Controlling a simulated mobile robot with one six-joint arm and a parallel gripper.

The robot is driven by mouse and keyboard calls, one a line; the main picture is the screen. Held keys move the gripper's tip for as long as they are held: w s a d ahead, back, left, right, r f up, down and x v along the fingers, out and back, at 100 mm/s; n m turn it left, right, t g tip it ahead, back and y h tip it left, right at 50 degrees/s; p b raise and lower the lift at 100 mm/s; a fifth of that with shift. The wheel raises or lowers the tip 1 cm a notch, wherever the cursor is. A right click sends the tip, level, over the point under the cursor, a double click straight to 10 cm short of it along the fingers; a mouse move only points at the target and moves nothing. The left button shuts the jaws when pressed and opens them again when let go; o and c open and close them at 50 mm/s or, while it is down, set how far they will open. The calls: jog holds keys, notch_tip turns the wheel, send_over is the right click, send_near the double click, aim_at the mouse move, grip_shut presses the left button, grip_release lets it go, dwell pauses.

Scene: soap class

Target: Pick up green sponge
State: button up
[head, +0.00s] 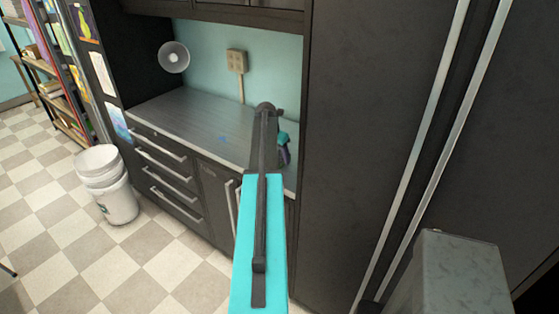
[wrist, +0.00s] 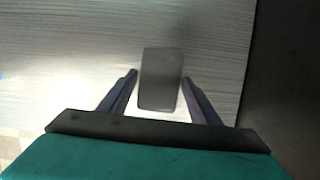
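A dark grey, rounded block (wrist: 161,65) lies on the brushed metal counter in the wrist view. It is the only sponge-like thing there, but its colour does not read as green. My gripper (wrist: 159,77) is open, with one finger on each side of the block and a gap on both sides. The block's far end reaches past the fingertips. In the head view my gripper (head: 284,157) is over the right end of the counter, partly behind my arm, and the block cannot be seen there.
The metal counter (head: 190,115) is mostly clear, with a small blue mark (head: 222,139) on it. A tall dark cabinet (head: 360,130) stands close on the right. A round lamp (head: 174,57) and an outlet (head: 237,61) are behind. White buckets (head: 110,190) stand on the floor at left.

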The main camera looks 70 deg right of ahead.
jog(key=c, duration=0.7)
jog(key=shift+r, duration=0.1)
notch_tip(320, 180, up, 10)
jog(key=b, duration=0.3)
jog(key=shift+r+b, duration=0.2)
jog(key=shift+b, duration=0.15)
